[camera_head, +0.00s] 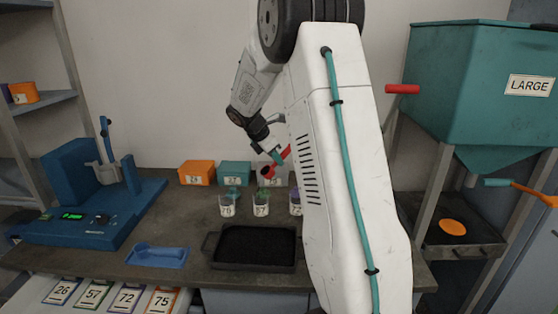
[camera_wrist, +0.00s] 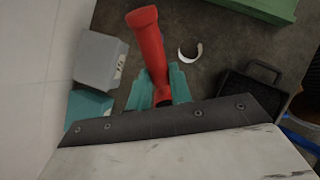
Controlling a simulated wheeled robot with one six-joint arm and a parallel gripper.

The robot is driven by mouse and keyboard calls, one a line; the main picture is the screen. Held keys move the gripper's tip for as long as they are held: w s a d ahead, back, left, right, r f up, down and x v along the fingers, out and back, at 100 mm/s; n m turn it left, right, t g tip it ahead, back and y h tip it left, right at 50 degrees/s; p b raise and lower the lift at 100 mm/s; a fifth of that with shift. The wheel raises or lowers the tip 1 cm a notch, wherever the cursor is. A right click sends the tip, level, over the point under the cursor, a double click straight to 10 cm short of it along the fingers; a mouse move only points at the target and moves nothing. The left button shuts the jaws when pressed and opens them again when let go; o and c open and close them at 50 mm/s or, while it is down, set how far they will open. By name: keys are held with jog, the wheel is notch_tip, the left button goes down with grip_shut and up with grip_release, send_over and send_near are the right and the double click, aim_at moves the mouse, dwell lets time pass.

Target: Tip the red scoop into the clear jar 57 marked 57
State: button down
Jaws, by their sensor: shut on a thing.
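My gripper (camera_head: 276,154) is shut on the red scoop (camera_head: 268,171), with its teal fingers (camera_wrist: 157,92) around the scoop's handle in the wrist view. The scoop (camera_wrist: 147,42) is held in the air above the back of the bench. Three small clear jars stand in a row below it: a left jar (camera_head: 227,207), a middle jar (camera_head: 261,207) whose label seems to end in 7, and a right jar (camera_head: 295,205) partly hidden by my arm. One jar's rim and white label (camera_wrist: 198,51) show beside the scoop in the wrist view. The scoop's contents are not visible.
Orange (camera_head: 197,173) and teal (camera_head: 235,174) boxes stand behind the jars, with a grey box (camera_wrist: 101,60) beside them. A black tray (camera_head: 253,262) lies in front. A blue device (camera_head: 80,212) and blue dish (camera_head: 157,255) are left. A large teal hopper (camera_head: 470,90) stands right.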

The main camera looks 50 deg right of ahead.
jog(key=shift+w+a+r+g+h, duration=0.2)
jog(key=shift+a+h, duration=0.15)
jog(key=shift+h, duration=0.25)
jog(key=shift+w+a+r+g+h, duration=0.1)
jog(key=shift+a+g+h, duration=0.1)
jog(key=shift+a+h, duration=0.3)
jog(key=h, duration=0.1)
jog(key=a+h, duration=0.1)
jog(key=shift+w+a+g+h, duration=0.15)
jog(key=shift+w+g+h, duration=0.05)
jog(key=shift+g+h, duration=0.2)
jog(key=a+g+h, duration=0.1)
jog(key=h, duration=0.1)
jog(key=w+a+h, duration=0.1)
jog(key=a+h, duration=0.1)
jog(key=h, duration=0.1)
jog(key=a+g+h, duration=0.1)
jog(key=h, duration=0.2)
jog(key=shift+w+a+f+g, duration=0.25)
jog(key=shift+a+f+g, duration=0.05)
jog(key=shift+a+f, duration=0.1)
jog(key=shift+s+d+r+t+y, duration=0.2)
jog(key=shift+d+r+t+y, duration=0.15)
jog(key=shift+d+y, duration=0.45)
jog(key=shift+s+d+r+t+y, duration=0.25)
jog(key=shift+d+r+y, duration=0.15)
jog(key=shift+y, duration=0.6)
